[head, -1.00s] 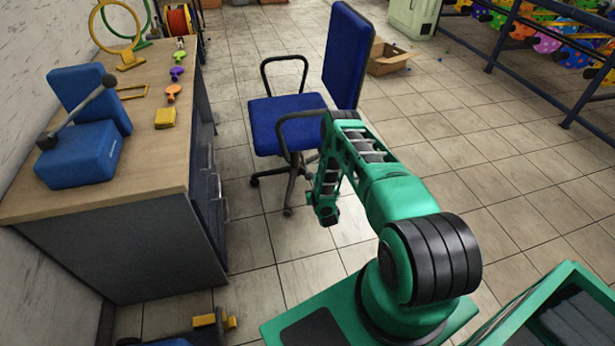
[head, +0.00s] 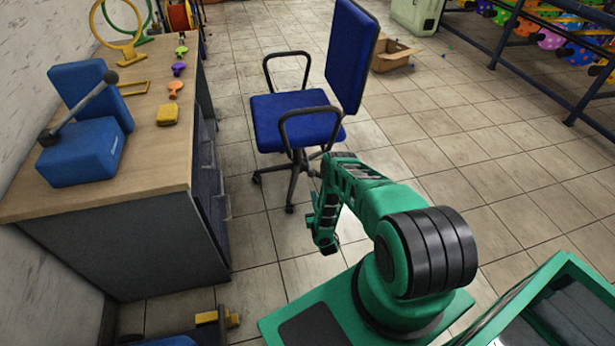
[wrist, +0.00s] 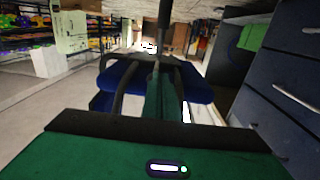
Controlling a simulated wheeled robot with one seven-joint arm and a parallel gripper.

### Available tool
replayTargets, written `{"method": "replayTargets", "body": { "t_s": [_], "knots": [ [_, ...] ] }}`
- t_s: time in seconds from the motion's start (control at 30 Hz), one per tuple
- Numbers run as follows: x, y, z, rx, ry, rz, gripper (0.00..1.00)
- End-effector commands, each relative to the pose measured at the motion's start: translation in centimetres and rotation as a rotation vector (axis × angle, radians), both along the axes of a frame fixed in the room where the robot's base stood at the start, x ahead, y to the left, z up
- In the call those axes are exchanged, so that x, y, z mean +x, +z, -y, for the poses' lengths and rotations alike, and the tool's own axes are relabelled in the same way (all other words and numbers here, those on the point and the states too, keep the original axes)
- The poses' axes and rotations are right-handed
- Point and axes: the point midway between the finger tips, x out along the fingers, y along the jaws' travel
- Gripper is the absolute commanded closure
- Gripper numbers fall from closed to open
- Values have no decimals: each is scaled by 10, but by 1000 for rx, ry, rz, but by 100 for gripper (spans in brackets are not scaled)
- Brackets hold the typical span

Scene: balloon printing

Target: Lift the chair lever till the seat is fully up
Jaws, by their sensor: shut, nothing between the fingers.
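The blue office chair (head: 296,108) stands upright on the floor in the middle of the head view, with black armrests and a blue backrest (head: 350,55). Its blue seat (wrist: 117,76) also shows in the wrist view, crossed by dark frame parts. I cannot make out the lever; the underside of the seat is hidden in the head view. My gripper (head: 328,246) hangs low, in front of and slightly right of the chair base, apart from the seat in the picture. It is shut and empty.
A wooden-topped desk (head: 150,170) with drawers stands left of the chair and carries a blue lever device (head: 85,150). A cardboard box (head: 393,56) lies behind the chair. A dark rack (head: 510,75) runs along the right. The floor right of the chair is clear.

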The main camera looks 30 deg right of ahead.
Motion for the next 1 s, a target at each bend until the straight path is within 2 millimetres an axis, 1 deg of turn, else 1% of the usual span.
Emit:
{"method": "replayTargets", "body": {
  "t_s": [0.03,0.6,0.8,1.0],
  "knots": [
    [7,1,2,-2,0,3,100],
    [75,1,26,-2,1,3,100],
    [90,0,31,-1,0,1,100],
    [97,0,33,0,0,0,100]
  ]
}}
